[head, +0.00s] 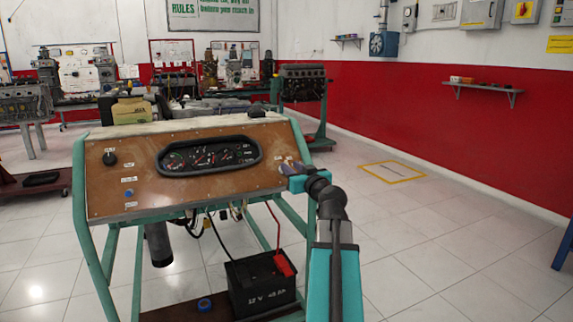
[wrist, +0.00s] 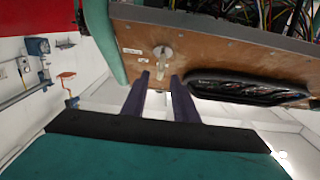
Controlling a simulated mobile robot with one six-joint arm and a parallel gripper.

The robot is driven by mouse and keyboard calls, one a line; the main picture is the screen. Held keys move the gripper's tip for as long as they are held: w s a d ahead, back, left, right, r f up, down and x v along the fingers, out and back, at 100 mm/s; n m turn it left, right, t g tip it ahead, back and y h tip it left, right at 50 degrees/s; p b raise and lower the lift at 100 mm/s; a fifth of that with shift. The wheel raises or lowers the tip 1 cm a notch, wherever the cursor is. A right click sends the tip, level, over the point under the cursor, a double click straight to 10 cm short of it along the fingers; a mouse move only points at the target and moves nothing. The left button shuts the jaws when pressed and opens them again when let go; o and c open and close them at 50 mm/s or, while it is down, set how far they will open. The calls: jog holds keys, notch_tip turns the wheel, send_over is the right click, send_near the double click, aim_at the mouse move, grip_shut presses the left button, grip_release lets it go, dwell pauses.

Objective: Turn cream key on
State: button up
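The brown engine-trainer panel (head: 130,180) faces me with a dark oval gauge cluster (head: 210,157) in its middle. The cream key (wrist: 163,60) sits on the panel, beside the gauge cluster, in the wrist view, which looks upside down. In the head view my gripper (head: 287,170) is at the right end of the panel and seems to hide the key. In the wrist view my gripper (wrist: 162,77) is open. Its two dark purple fingers point at the key, one to each side of it, with a gap between them. I cannot tell if the tips touch the panel.
A black knob (head: 109,158) and a blue button (head: 129,193) are on the panel's left side. A black battery (head: 262,290) with a red clamp stands below on the green frame. Other engine trainers stand behind.

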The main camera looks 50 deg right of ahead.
aim_at(288, 164)
jog(key=shift+x, duration=2.45)
grip_shut()
